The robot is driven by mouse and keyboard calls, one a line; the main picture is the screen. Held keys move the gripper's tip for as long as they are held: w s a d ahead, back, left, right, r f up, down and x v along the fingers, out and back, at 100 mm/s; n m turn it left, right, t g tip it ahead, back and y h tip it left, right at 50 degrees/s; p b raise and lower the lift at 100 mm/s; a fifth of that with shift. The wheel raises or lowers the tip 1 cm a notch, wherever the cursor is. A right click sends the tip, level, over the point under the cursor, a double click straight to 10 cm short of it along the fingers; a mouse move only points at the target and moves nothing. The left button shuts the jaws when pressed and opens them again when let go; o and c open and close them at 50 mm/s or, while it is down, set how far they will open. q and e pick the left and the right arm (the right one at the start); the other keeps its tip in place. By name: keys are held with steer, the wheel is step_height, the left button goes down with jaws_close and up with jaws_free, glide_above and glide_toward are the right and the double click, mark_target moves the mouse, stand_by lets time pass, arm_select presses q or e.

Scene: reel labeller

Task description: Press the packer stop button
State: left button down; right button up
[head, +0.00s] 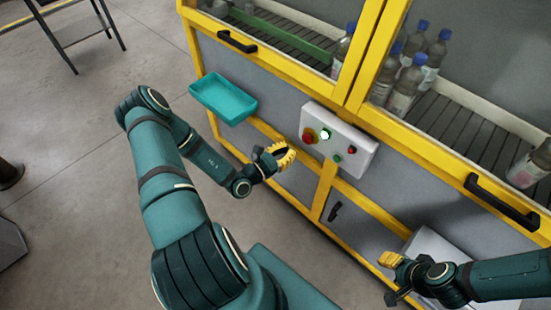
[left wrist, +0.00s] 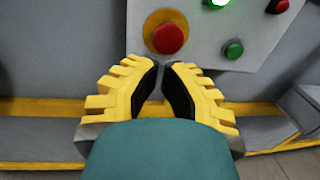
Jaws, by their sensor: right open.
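A pale control box (head: 357,163) is fixed to the machine's front. It carries a large red mushroom button (head: 309,135) on a yellow base, a lit green button (head: 325,134), a small red button (head: 351,149) and a small green button (head: 338,158). No labels are readable. My left gripper (head: 285,156) is just left of and below the box. In the left wrist view its yellow fingertips (left wrist: 162,66) are nearly together and empty, just below the red mushroom button (left wrist: 168,38). My right gripper (head: 387,274) is open and empty at the lower right.
A teal tray (head: 224,98) is mounted on the front, left of the box. Black door handles (head: 236,41) stick out from the yellow-framed front. Bottles (head: 407,86) stand on a conveyor behind the windows. A white box (head: 432,245) is beside my right gripper.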

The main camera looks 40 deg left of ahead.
mark_target(303, 139)
arm_select(q)
steer(key=w, duration=0.2)
steer(key=w+d, duration=0.1)
steer(key=w, duration=0.2)
steer(key=shift+w, duration=0.1)
steer(key=shift+w+d, duration=0.1)
steer(key=shift+w+r, duration=0.2)
steer(key=shift+w, duration=0.65)
